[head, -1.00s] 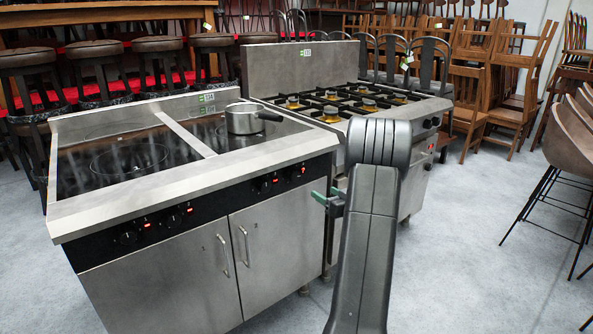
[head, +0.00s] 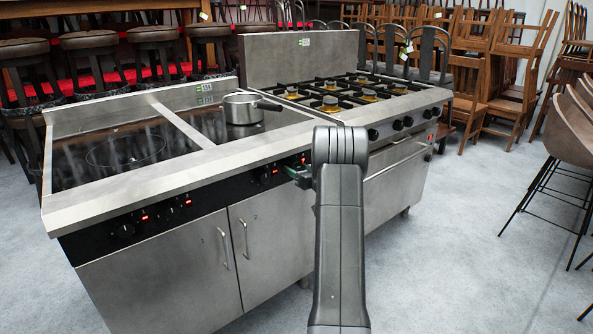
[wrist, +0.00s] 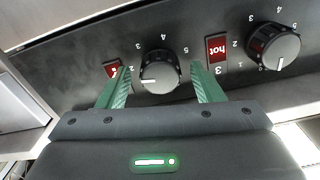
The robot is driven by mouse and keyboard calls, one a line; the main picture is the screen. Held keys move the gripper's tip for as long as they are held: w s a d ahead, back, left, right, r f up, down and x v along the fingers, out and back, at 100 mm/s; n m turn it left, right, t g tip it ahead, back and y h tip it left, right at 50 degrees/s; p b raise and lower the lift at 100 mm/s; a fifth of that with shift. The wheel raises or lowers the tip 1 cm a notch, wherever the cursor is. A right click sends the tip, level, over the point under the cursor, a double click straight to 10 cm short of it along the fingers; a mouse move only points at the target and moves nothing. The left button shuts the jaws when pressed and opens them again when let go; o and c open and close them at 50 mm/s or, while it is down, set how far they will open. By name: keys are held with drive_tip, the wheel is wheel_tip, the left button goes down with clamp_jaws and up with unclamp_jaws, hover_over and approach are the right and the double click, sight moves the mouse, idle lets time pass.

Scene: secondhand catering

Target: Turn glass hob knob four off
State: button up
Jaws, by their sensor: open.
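Knob four (wrist: 160,72) is a round dark knob with a grey face on the black hob panel. In the wrist view, which looks upside down, its white pointer line points left. My gripper (wrist: 160,69) is open, with one green finger on each side of this knob; I cannot tell whether they touch it. A red indicator (wrist: 112,69) is partly behind the left finger. In the head view the green fingers (head: 298,176) are at the hob's front panel, and my arm hides part of them. The glass hob (head: 125,150) has a dark top.
Knob three (wrist: 273,46) is to the right in the wrist view, beside a red "hot" indicator (wrist: 217,48). A steel saucepan (head: 243,108) stands on the hob's rear right. A gas range (head: 395,180) adjoins on the right. Floor in front is clear.

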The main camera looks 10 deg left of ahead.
drive_tip(key=shift+w+a, duration=0.25)
drive_tip(key=shift+a, duration=0.1)
drive_tip(key=shift+c, duration=0.4)
drive_tip(key=c, duration=0.9)
